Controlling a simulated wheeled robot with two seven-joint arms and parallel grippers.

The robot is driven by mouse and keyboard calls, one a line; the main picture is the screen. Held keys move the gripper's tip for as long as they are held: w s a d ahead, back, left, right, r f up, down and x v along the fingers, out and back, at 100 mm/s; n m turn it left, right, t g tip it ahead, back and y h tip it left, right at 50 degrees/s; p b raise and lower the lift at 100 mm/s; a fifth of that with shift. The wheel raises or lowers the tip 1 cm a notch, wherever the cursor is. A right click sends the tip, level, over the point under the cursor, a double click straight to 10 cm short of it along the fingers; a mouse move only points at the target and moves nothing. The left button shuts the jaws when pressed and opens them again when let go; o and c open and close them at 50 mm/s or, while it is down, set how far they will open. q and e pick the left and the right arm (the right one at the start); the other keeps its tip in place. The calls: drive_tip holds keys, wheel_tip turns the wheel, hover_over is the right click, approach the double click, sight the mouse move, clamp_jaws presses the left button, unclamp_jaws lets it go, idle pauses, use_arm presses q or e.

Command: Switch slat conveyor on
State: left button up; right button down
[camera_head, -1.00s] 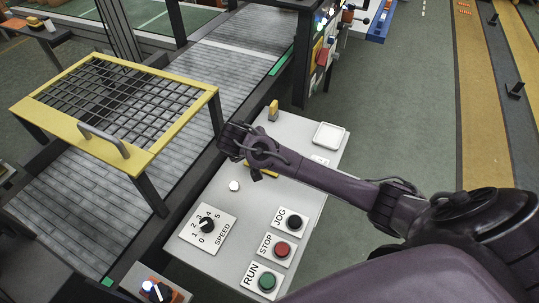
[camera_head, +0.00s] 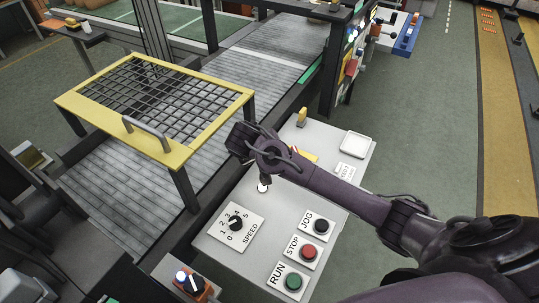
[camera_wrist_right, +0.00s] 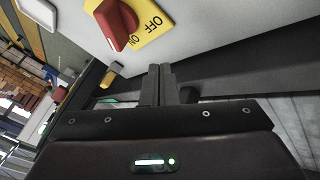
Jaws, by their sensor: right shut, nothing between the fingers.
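A red rotary switch handle (camera_wrist_right: 117,25) sits on a yellow plate marked ON and OFF (camera_wrist_right: 152,22) in the right wrist view. Its lower end lies beside the word ON. In the head view my arm mostly hides this plate (camera_head: 306,154). My right gripper (camera_wrist_right: 166,82) is shut and empty, its fingertips below the plate and apart from the handle. The control panel (camera_head: 215,249) also bears a speed dial (camera_head: 236,224), a black JOG button (camera_head: 321,226), a red STOP button (camera_head: 309,252) and a green RUN button (camera_head: 293,282). The slat conveyor (camera_head: 125,180) runs left of it. My left gripper is not in view.
A yellow-framed mesh guard (camera_head: 178,157) with a grey handle stands over the conveyor. A small yellow post (camera_head: 302,117) and a white square piece (camera_head: 354,144) are at the panel's far end. Open floor (camera_head: 425,130) lies right of the panel.

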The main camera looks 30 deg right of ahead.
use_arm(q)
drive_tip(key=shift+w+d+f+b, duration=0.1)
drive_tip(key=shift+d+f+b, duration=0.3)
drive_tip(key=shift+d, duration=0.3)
use_arm(e)
drive_tip(key=v, duration=0.5)
drive_tip(key=shift+w+a+r, duration=0.15)
drive_tip(key=shift+w+a, duration=0.1)
drive_tip(key=shift+a, duration=0.15)
